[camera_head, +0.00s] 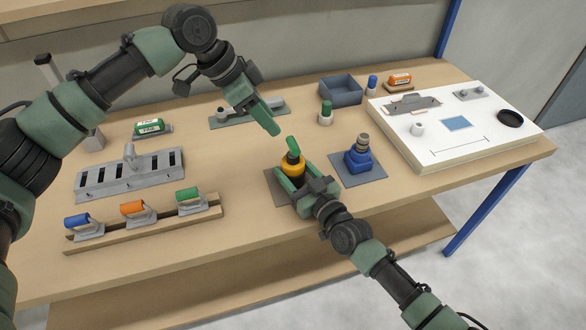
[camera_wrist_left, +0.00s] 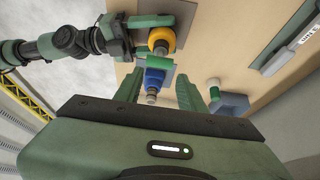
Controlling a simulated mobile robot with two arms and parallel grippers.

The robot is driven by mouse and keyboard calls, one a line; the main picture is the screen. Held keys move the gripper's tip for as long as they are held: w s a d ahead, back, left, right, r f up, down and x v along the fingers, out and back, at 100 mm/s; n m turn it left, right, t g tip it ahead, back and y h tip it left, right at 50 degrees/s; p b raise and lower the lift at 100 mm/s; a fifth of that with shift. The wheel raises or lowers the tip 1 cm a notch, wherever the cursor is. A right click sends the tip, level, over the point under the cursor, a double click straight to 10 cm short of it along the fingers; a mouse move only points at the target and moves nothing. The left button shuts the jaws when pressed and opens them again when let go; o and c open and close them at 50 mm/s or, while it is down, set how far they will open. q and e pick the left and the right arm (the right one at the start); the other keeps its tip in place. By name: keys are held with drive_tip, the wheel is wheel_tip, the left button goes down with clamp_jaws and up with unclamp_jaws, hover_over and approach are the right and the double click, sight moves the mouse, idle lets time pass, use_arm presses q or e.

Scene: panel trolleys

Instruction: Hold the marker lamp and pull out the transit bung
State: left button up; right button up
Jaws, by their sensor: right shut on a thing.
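The marker lamp (camera_head: 293,168) is a yellow-orange body with a dark neck, upright on a grey mat (camera_head: 272,184). A green transit bung (camera_head: 293,146) sticks up from its top, slightly tilted. My right gripper (camera_head: 291,180) is shut on the lamp's body, one finger on each side. My left gripper (camera_head: 274,130) is up and to the left of the bung, empty, and apart from it in the head view. In the left wrist view its two fingers (camera_wrist_left: 159,92) are spread, with the yellow lamp (camera_wrist_left: 162,38) and green bung (camera_wrist_left: 155,63) beyond them.
A blue unit with a grey top (camera_head: 359,158) stands on another mat close to the right. A green-topped white holder (camera_head: 326,116) and a grey-blue bin (camera_head: 341,90) are behind. A white board (camera_head: 455,135) fills the right; a slotted rack (camera_head: 130,175) stands left.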

use_arm(q)
drive_tip(key=m, duration=0.1)
drive_tip(key=m+y, duration=0.5)
drive_tip(key=m, duration=0.9)
hover_over(293, 143)
drive_tip(key=s, duration=0.2)
wheel_tip(293, 143, down, 3)
drive_tip(key=shift+w+t, duration=0.15)
drive_tip(key=shift+t, duration=0.25)
drive_tip(key=m, duration=0.1)
drive_tip(key=m+y, duration=0.1)
drive_tip(key=shift+d+m+t+y, duration=0.3)
drive_tip(key=shift+m, duration=0.1)
drive_tip(key=shift+w+f, duration=0.15)
drive_tip(key=shift+f, duration=0.25)
drive_tip(key=shift+x, duration=3.05)
clamp_jaws()
